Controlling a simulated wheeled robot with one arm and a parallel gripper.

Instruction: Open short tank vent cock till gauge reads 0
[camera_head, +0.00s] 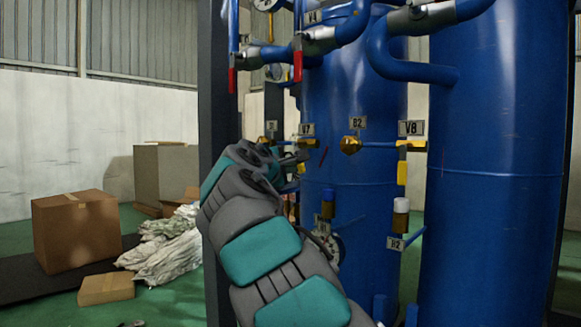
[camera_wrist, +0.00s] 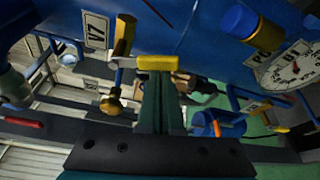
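In the head view my gripper is largely hidden behind my own wrist, close to the V7 label (camera_head: 307,130) on the left blue tank (camera_head: 350,85). In the wrist view the V7 label (camera_wrist: 95,31) and a brass valve (camera_wrist: 125,32) are at upper left. A yellow handle (camera_wrist: 158,62) lies across the tips of my gripper (camera_wrist: 160,78). The fingers look close together; I cannot tell whether they grip the handle. A round white gauge (camera_wrist: 291,68) is at right; its reading is too small to tell. In the head view my arm partly covers the gauge (camera_head: 334,246).
The V8 valve's yellow handle (camera_head: 402,172) hangs down by the right blue tank (camera_head: 500,150). Red-handled valves (camera_head: 297,66) and pipes are above. A dark post (camera_head: 218,90) stands left of my arm. Boxes (camera_head: 76,228) and sacks (camera_head: 168,248) lie on the floor at left.

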